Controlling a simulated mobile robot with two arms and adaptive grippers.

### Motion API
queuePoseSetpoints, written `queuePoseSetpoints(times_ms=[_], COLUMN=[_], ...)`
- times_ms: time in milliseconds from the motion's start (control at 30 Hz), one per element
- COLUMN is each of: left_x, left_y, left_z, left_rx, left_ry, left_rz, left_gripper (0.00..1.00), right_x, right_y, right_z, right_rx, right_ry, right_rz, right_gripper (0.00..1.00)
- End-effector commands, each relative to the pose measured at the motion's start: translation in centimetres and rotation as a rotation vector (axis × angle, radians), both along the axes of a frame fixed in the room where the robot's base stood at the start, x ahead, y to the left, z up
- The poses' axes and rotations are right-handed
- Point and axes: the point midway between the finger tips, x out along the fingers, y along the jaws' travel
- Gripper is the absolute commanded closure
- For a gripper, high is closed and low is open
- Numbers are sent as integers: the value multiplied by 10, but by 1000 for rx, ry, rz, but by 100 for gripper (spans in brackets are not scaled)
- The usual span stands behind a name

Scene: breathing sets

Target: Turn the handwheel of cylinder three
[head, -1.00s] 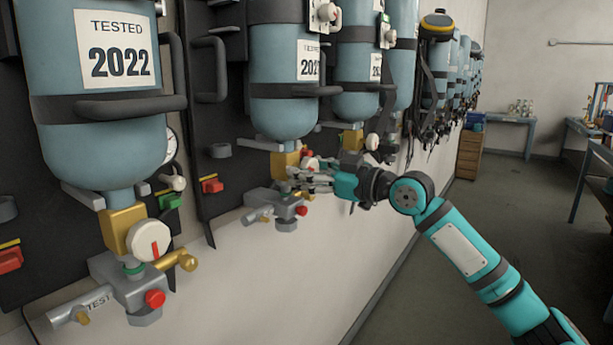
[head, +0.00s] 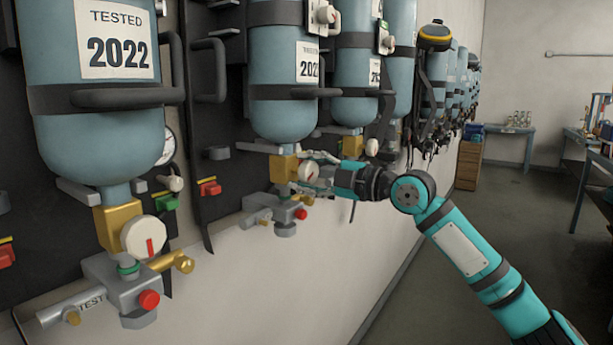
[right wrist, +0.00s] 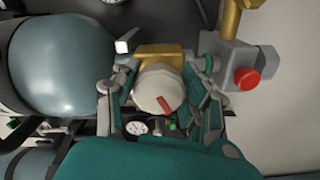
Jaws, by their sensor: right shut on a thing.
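The handwheel (head: 307,171) is a white knob with a red mark, on the brass valve of the second blue cylinder (head: 283,115) from the left in the head view. My right gripper (head: 314,172) reaches it from the right and is shut on it. In the right wrist view the handwheel (right wrist: 152,88) sits between the two fingers of the gripper (right wrist: 160,92), its red mark slanted. The fingers partly hide the wheel in the head view. My left gripper is out of view.
The nearest cylinder (head: 95,130) has its own white handwheel (head: 143,237). A grey valve block with a red knob (head: 300,213) is just below my right gripper. More cylinders (head: 355,75) line the wall behind. The floor (head: 440,260) on the right is clear.

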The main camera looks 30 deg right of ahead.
Motion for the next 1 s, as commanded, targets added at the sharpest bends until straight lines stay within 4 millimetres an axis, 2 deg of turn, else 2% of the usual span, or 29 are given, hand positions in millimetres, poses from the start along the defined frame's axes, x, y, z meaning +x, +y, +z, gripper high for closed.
queuePoseSetpoints(times_ms=[1000], left_x=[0], left_y=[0], left_z=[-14], left_rx=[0], left_ry=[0], left_rz=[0], left_gripper=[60], right_x=[0], right_y=[0], right_z=[1], right_rx=[-854], right_ry=[-349], right_rz=[-3], right_gripper=[88])
